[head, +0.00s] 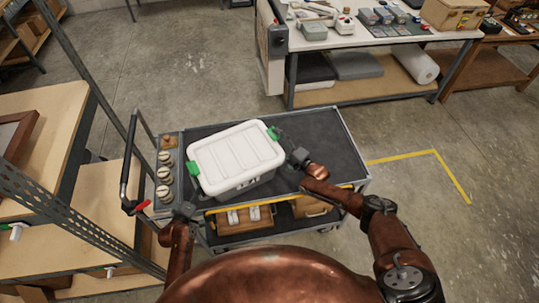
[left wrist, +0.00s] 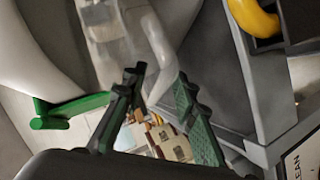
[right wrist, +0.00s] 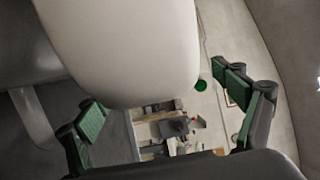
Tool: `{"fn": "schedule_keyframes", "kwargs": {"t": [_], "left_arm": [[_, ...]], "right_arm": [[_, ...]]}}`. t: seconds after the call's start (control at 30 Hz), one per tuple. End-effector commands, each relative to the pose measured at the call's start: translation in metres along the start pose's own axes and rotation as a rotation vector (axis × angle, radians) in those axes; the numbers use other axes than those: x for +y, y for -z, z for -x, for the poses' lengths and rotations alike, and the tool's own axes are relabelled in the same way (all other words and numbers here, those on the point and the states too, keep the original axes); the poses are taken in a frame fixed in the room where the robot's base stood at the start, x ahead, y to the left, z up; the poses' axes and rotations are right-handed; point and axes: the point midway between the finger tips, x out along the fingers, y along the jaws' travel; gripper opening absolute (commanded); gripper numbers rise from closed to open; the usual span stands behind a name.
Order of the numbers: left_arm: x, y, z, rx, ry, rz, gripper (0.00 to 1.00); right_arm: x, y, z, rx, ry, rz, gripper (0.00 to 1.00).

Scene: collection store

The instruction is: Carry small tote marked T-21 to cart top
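The small white tote (head: 236,157) has a ribbed lid and a green latch at each end. It sits on the dark cart top (head: 325,130), left of the middle and slightly turned; no T-21 marking is readable. My left gripper (head: 185,211) is at the cart's near left corner, apart from the tote. Its fingers stand apart and empty in the left wrist view (left wrist: 160,82). My right gripper (head: 298,157) is just right of the tote. Its fingers are wide apart in the right wrist view (right wrist: 168,100), with the white tote end (right wrist: 120,45) close by, not clamped.
Several round knobs (head: 164,174) line the cart's left side beside its black handle (head: 128,165). Wooden boxes (head: 240,219) sit on the lower shelf. A shelf rack (head: 60,205) stands close at left. A loaded workbench (head: 400,35) is behind. The cart top's right side is clear.

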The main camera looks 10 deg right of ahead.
Motion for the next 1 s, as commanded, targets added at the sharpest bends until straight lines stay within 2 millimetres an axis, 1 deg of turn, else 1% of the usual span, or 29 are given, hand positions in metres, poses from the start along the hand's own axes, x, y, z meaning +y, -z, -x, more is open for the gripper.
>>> {"fn": "schedule_keyframes", "kwargs": {"t": [0.27, 0.37, 0.47, 0.8, 0.9, 1.0], "left_arm": [[0.000, -0.001, 0.000, 0.000, -0.001, 0.002, 0.28], [-0.001, 0.000, 0.005, 0.000, 0.000, 0.002, 0.28], [-0.001, -0.001, 0.019, 0.001, 0.000, 0.002, 0.28], [-0.001, -0.001, 0.088, 0.000, 0.001, 0.001, 0.28], [-0.002, -0.001, 0.103, -0.001, 0.002, 0.001, 0.28], [-0.001, -0.001, 0.113, -0.001, 0.002, 0.001, 0.28]], "right_arm": [[0.000, 0.000, 0.000, 0.000, 0.000, 0.000, 0.90], [0.000, 0.000, 0.000, 0.000, 0.000, 0.000, 0.90], [0.000, 0.000, 0.000, 0.000, 0.001, 0.000, 0.90], [0.000, 0.000, 0.000, 0.000, 0.001, 0.000, 0.90], [0.000, 0.000, 0.000, 0.000, 0.001, 0.000, 0.90], [0.000, 0.000, 0.000, 0.000, 0.001, 0.000, 0.90]]}}
